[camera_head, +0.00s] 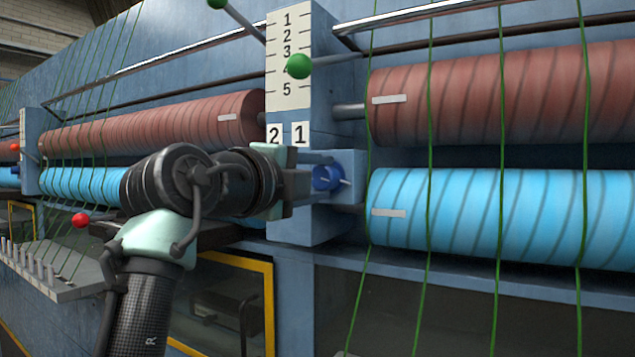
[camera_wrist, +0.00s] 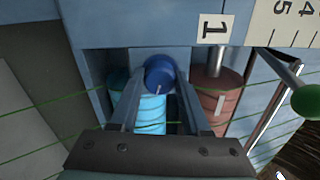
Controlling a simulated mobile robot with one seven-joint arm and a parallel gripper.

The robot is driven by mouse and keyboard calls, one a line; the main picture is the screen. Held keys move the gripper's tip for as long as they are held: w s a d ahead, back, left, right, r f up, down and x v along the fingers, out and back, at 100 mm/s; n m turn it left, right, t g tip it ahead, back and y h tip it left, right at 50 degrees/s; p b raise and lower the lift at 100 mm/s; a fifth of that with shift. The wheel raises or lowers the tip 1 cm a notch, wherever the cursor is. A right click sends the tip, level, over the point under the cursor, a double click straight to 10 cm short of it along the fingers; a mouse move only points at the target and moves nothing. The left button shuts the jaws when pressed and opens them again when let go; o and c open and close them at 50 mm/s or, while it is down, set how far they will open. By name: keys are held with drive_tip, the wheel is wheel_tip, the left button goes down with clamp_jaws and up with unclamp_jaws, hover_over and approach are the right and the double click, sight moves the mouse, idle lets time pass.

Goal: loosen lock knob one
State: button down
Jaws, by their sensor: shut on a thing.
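The blue lock knob (camera_head: 327,179) sticks out of the blue machine block, below the plate marked 1 (camera_head: 301,134). In the wrist view the knob (camera_wrist: 159,71) lies between my two finger tips, with a thin pale line on its face. My gripper (camera_head: 318,173) reaches in from the left, and its fingers are shut on the knob from both sides. In the wrist view the plate marked 1 (camera_wrist: 214,29) is to the right of the knob. Part of the knob's rim is hidden by the fingers.
A plate marked 2 (camera_head: 274,134) is beside plate 1, under a number scale (camera_head: 290,60). A green-balled lever (camera_head: 299,66) sticks out above. A brown roller (camera_head: 510,95) and a blue roller (camera_head: 510,215) stand close at the right, crossed by green strands.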

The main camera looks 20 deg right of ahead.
drive_tip(key=m, duration=0.4)
drive_tip(key=shift+m, duration=0.4)
drive_tip(key=m, duration=0.4)
drive_tip(key=shift+b, duration=0.3)
drive_tip(key=shift+c, duration=1.8)
unclamp_jaws()
drive_tip(key=b+v, duration=0.5)
drive_tip(key=v, duration=0.8)
